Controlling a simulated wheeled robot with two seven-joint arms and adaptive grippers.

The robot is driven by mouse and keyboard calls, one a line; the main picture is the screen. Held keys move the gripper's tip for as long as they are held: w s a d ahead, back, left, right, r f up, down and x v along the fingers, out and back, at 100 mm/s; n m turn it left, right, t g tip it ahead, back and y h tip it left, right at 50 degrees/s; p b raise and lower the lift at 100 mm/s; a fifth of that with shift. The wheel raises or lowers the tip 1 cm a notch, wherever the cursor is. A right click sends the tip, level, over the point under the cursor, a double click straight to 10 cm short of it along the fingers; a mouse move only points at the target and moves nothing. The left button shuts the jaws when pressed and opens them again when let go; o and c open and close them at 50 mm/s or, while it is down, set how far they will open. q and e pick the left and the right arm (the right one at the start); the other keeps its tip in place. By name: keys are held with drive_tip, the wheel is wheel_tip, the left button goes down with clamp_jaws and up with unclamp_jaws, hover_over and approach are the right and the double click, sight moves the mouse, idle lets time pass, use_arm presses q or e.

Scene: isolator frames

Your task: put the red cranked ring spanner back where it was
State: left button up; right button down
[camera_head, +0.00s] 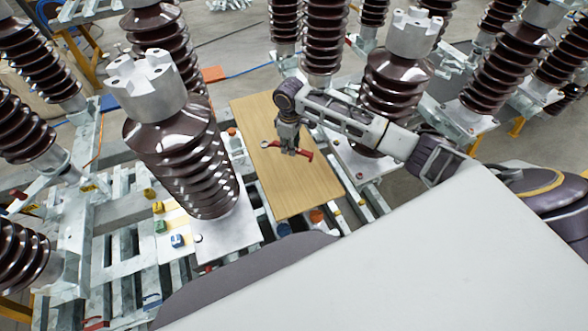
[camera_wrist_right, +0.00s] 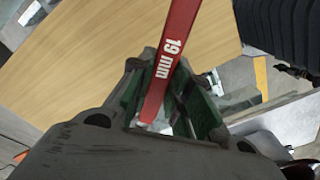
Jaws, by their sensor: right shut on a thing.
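The red cranked ring spanner (camera_head: 303,154) is held by my right gripper (camera_head: 288,148) over the wooden board (camera_head: 300,190) in the head view. Its ring end (camera_head: 265,144) points left. In the right wrist view the spanner (camera_wrist_right: 172,62) shows a red shank marked "19 mm", running between the fingers of my right gripper (camera_wrist_right: 165,100). The fingers are shut on it. The wooden board (camera_wrist_right: 110,50) lies beyond the spanner there. The gap between spanner and board is hard to judge. My left gripper is not in view.
A large brown insulator (camera_head: 185,150) with a metal cap stands left of the board, and another (camera_head: 392,85) stands behind right. Yellow, green and blue small blocks (camera_head: 160,226) sit at the front left. Galvanised frame rails (camera_head: 130,245) surround the board. The near part of the board is bare.

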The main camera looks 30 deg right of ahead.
drive_tip(key=w+d+f+n, duration=0.3)
drive_tip(key=d+f+n, duration=0.1)
drive_tip(key=n, duration=1.4)
drive_tip(key=shift+w+f, duration=0.15)
drive_tip(key=shift+w, duration=0.05)
idle(0.4)
drive_tip(key=shift+f, duration=0.2)
drive_tip(key=shift+f+b, duration=2.7)
drive_tip(key=shift+b, duration=0.15)
drive_tip(key=shift+f, duration=0.25)
drive_tip(key=shift+f+b, duration=0.15)
drive_tip(key=shift+b, duration=0.3)
